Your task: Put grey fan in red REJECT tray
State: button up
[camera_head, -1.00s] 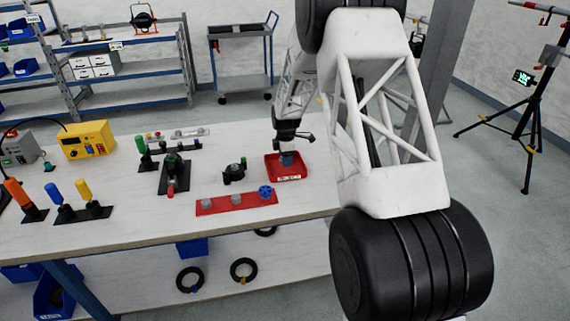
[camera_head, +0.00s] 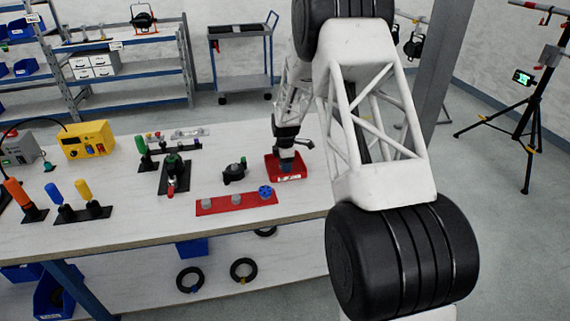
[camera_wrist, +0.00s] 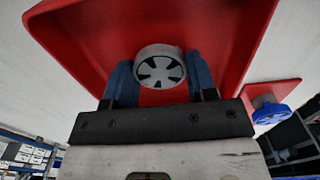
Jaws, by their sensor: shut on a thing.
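The grey fan (camera_wrist: 160,66), a round piece with a slotted face, is between the two blue fingers of my gripper (camera_wrist: 160,82) in the wrist view. The gripper is shut on it. The red REJECT tray (camera_wrist: 85,35) fills the view behind the fan. In the head view my gripper (camera_head: 286,164) points down into the red tray (camera_head: 290,180), at the right part of the table. The fan cannot be made out there. Whether the fan touches the tray floor I cannot tell.
A black fixture (camera_head: 235,173) stands to the left. A black-and-green fixture (camera_head: 174,172) is further left. The table's front edge is near the strip.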

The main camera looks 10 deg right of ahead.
jog(key=shift+f, duration=0.15)
jog(key=o, duration=0.9)
notch_tip(320, 180, up, 12)
jog(key=shift+r, duration=0.2)
dwell(0.4)
dwell(0.4)
